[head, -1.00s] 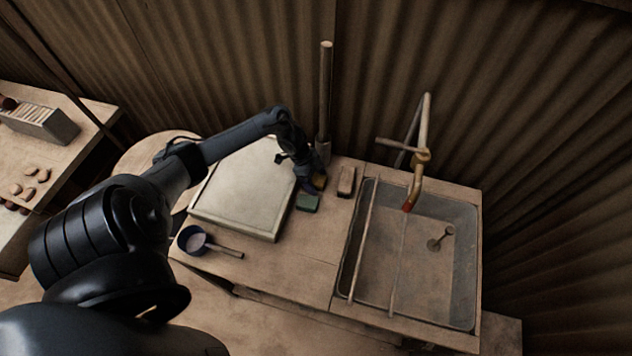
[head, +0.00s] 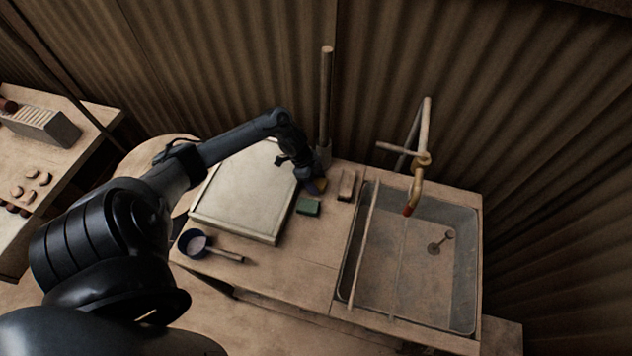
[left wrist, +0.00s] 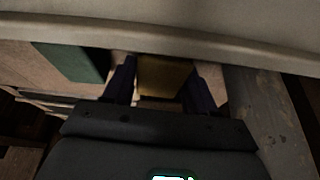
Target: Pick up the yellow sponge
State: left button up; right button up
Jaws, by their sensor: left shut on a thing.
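The yellow sponge (left wrist: 163,76) sits between the two fingers of my left gripper (left wrist: 160,88) in the left wrist view. The gripper is shut on it. In the head view my left gripper (head: 313,187) is low at the counter, beyond the green sponge, and the yellow sponge (head: 321,184) shows only as a small edge beside the fingers. I cannot tell whether the sponge still touches the counter. My right gripper is not in view.
A green sponge (head: 308,206) lies just in front of the gripper, and a brown block (head: 347,184) lies to its right. A pale board (head: 240,195) is on the left. A upright post (head: 326,95) stands behind.

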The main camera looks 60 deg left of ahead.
aim_at(321, 183)
pick_arm(q)
notch_tip(321, 183, up, 4)
jog(key=shift+d+p, duration=0.1)
jog(key=shift+p, duration=0.45)
jog(key=s+d+r+p, duration=0.3)
jog(key=d+r, duration=0.3)
jog(key=d, duration=0.4)
jog(key=shift+s+d+r, duration=0.15)
jog(key=shift+s+d, duration=0.2)
jog(key=shift+s, duration=0.3)
jog(key=o, duration=0.5)
jog(key=shift+c, duration=0.2)
jog(key=c, duration=0.4)
